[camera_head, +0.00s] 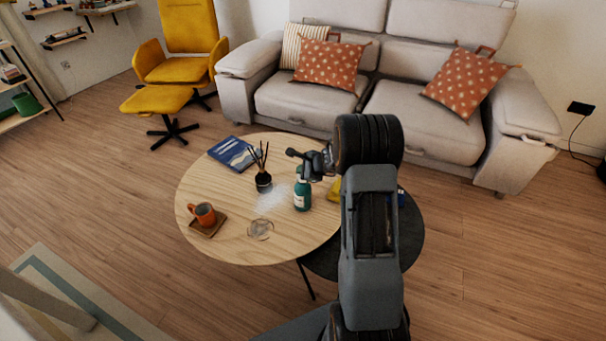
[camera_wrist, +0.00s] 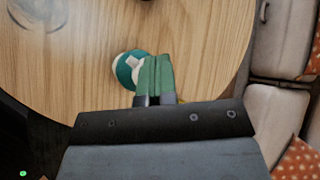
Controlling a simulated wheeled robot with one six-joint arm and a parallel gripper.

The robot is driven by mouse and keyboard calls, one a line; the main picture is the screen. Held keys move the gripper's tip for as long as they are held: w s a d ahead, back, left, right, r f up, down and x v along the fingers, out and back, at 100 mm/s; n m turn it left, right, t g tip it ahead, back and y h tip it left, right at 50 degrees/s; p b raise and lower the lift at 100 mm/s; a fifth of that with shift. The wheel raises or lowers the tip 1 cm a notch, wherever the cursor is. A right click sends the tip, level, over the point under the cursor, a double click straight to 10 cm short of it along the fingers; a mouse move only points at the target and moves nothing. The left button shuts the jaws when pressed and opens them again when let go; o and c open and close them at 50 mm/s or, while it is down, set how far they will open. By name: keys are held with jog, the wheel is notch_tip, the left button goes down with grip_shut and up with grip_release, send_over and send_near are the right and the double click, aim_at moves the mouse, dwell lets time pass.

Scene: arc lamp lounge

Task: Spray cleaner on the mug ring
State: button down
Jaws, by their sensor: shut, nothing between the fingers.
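A teal spray bottle (camera_head: 302,197) with a pale label stands upright on the round wooden table (camera_head: 190,190). The mug ring (camera_head: 260,230) is a faint round mark near the table's front edge, left of the bottle. A whitish misty patch (camera_head: 271,201) lies between the bottle and the ring. My gripper (camera_head: 307,176) is shut and empty at the top of the bottle. In the wrist view, the green fingertips (camera_wrist: 157,60) are together, right beside the bottle (camera_wrist: 124,70); contact cannot be told. The ring (camera_wrist: 38,12) shows at that view's top left.
An orange mug (camera_head: 204,214) sits on a coaster (camera_head: 214,229) at the table's left. A yellow item (camera_head: 334,190) is partly hidden by my arm. A dark lower table (camera_head: 413,238) is at right.

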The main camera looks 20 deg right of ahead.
jog(key=shift+f, duration=0.2)
dwell(0.5)
jog(key=shift+f+b, duration=0.35)
jog(key=shift+b, duration=0.3)
jog(key=shift+r, duration=0.5)
notch_tip(320, 180, up, 6)
jog(key=p, duration=0.5)
dwell(0.8)
